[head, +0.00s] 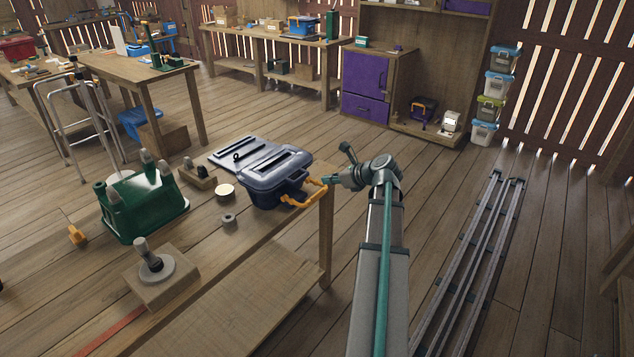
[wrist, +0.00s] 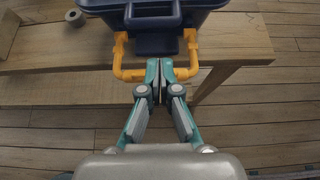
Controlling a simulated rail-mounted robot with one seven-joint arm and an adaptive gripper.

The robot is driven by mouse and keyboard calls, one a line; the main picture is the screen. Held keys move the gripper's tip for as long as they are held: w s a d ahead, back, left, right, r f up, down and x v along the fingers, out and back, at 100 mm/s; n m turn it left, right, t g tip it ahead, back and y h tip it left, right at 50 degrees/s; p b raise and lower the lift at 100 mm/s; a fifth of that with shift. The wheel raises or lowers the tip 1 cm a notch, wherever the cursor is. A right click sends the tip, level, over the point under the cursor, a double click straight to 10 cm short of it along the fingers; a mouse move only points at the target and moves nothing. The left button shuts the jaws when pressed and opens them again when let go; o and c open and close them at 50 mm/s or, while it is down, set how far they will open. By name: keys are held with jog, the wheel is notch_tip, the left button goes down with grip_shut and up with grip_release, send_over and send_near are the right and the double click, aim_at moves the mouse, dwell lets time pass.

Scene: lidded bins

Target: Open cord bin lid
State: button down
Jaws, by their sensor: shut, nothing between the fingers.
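A dark blue bin (head: 272,187) stands at the right end of the wooden workbench. Its slotted dark top (head: 285,163) is on it, and a flat dark panel (head: 240,152) extends behind it to the left; I cannot tell whether they are joined. An orange bar handle (head: 303,196) sticks out from the bin's near side. The bin (wrist: 155,42) and handle (wrist: 120,60) also show in the wrist view. My gripper (wrist: 167,68) is shut and empty, its tips overlapping the middle of the handle. I cannot tell whether they touch it. In the head view my gripper (head: 331,183) is beside the handle.
On the workbench (head: 262,260) stand a green container (head: 143,205), a wooden block with a grey knob (head: 155,275), a grey ring (head: 229,219) and a round pale disc (head: 225,191). Stacked bins (head: 490,108) stand by the far wall.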

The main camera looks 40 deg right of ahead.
jog(key=p+x, duration=0.1)
jog(key=x, duration=0.8)
jog(key=shift+w+f, duration=0.25)
